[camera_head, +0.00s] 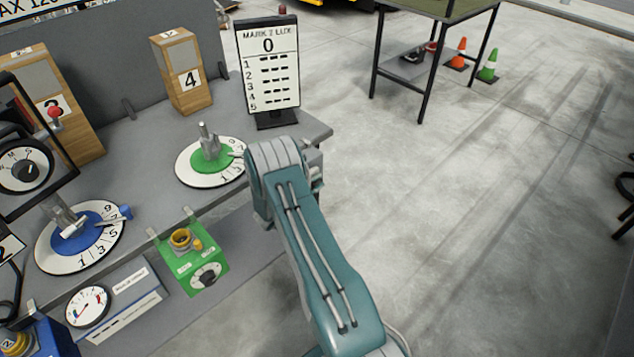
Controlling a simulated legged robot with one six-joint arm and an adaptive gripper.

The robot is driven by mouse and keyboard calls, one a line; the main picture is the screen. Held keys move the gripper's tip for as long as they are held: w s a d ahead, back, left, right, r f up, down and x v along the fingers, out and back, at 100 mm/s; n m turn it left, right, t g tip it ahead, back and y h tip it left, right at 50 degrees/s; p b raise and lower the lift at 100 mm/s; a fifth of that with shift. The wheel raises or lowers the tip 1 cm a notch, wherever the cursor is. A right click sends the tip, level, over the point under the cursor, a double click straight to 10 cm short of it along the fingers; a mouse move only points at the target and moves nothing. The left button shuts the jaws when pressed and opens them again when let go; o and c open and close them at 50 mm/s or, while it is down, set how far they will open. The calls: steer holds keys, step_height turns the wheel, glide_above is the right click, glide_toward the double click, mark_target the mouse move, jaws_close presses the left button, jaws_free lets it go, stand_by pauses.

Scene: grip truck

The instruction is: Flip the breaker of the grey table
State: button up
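The grey table (145,215) fills the left of the view, with its right end near the middle. No part of it is clearly marked as a breaker. A small lever with a red knob (54,112) shows at the left, partly behind a black frame. A green box (194,262) with a yellow-topped button and a black knob is at the table's front. My teal arm rises from the bottom and bends beside the table's right end. My gripper does not show; it seems hidden behind the arm's bend.
A score board (268,68) and a wooden box marked 4 (178,72) stand at the back. A gauge panel (118,303) is at the front. Open floor (480,210) lies right, with a dark-legged table (424,70) beyond.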

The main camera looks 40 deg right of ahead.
steer(key=a, duration=1.2)
steer(key=shift+s, duration=0.45)
steer(key=shift+s+f, duration=0.1)
